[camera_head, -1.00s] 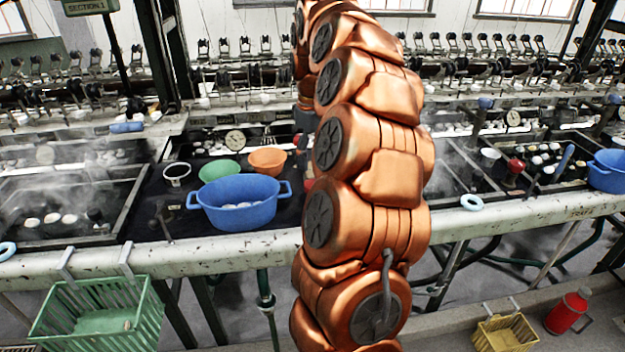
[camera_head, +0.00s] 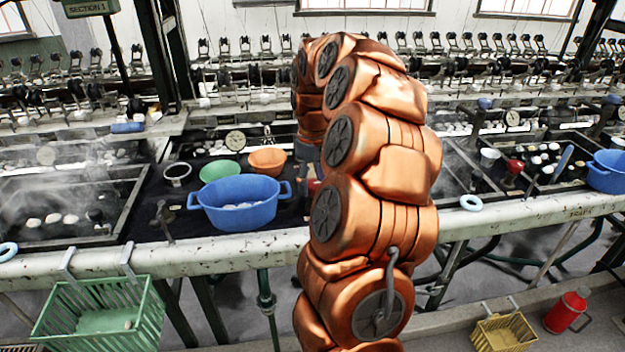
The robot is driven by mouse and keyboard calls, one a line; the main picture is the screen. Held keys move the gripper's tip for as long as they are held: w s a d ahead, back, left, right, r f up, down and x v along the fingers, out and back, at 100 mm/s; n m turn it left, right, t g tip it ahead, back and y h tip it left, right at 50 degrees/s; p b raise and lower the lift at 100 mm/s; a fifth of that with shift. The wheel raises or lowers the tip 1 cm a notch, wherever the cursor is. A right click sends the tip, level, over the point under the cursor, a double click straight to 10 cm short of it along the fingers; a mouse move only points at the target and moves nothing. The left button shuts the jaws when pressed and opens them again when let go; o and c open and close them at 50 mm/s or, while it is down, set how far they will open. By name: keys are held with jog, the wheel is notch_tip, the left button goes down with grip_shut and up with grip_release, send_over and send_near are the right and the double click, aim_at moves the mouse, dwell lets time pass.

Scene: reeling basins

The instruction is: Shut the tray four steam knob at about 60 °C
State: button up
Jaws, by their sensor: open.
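A red knob (camera_head: 313,187) shows in part at the left edge of my arm, above the front rail. Another red knob (camera_head: 514,166) stands in the basin on the right. I cannot tell from the markings which belongs to tray four. A round white dial (camera_head: 235,139) stands behind the bowls and another dial (camera_head: 513,118) is at the back right; both are too small to read. My gripper (camera_head: 307,168) shows only as a dark grey piece left of my copper arm, close above the nearer red knob. It is open; its fingertips are mostly hidden.
A blue pot (camera_head: 239,218), a green bowl (camera_head: 220,171) and an orange bowl (camera_head: 268,161) stand left of my gripper. The front rail (camera_head: 190,253) crosses the scene. A blue pot (camera_head: 609,170) stands far right. A green basket (camera_head: 95,320) hangs at left.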

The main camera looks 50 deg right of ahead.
jog(key=c, duration=1.1)
jog(key=shift+c, duration=0.2)
jog(key=shift+m+b, duration=0.3)
jog(key=shift+d+f+m+b, duration=0.1)
jog(key=shift+m+b, duration=0.75)
jog(key=shift+m, duration=0.05)
jog(key=shift+m+b, duration=0.85)
jog(key=shift+m, duration=0.35)
jog(key=shift+m+b, duration=1.05)
jog(key=shift+m, duration=0.95)
jog(key=o, duration=1.1)
